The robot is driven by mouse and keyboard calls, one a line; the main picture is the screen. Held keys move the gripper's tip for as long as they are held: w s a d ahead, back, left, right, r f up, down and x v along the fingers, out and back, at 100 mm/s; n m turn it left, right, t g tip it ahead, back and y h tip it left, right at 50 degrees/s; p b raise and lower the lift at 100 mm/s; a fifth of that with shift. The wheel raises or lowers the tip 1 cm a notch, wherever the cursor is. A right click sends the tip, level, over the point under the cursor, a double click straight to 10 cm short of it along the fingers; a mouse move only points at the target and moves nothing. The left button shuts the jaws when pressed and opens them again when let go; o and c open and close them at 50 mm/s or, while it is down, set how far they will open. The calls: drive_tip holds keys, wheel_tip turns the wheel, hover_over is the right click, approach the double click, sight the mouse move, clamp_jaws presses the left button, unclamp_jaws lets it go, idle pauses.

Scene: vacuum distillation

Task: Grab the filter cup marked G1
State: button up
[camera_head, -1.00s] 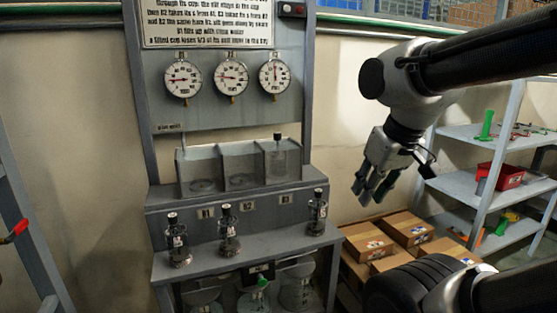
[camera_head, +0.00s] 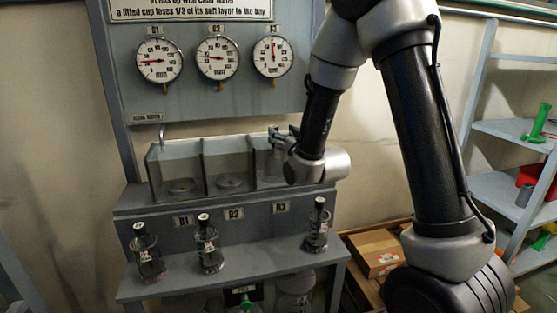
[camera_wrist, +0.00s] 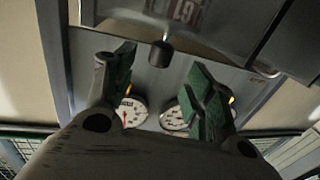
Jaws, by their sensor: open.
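Three clear cups with black knobs stand on the front ledge: a left cup (camera_head: 148,262), a middle cup (camera_head: 209,255) and a right cup (camera_head: 316,238). Their small labels are too blurred to read. My gripper (camera_head: 282,138) is over the right bay of the clear-walled trough (camera_head: 178,168), hiding much of that bay. In the wrist view, my gripper (camera_wrist: 158,85) is open, with green finger pads. A black knob on a thin stem (camera_wrist: 160,53) shows between and beyond the fingertips. An upside-down label (camera_wrist: 185,11) near it seems to read G1.
The grey panel with three round gauges (camera_head: 217,58) rises behind the trough. Plates marked B1 (camera_head: 184,221), B2 and B3 are below the bays. Cardboard boxes (camera_head: 375,250) lie at the lower right, beside a shelf unit (camera_head: 510,130).

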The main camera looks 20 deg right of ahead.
sight(273, 126)
drive_tip(key=w, duration=0.3)
drive_tip(key=w+a, duration=0.1)
drive_tip(key=w, duration=0.3)
drive_tip(key=shift+w+a, duration=0.15)
drive_tip(key=shift+a, duration=0.05)
clamp_jaws()
drive_tip(key=shift+r, duration=0.1)
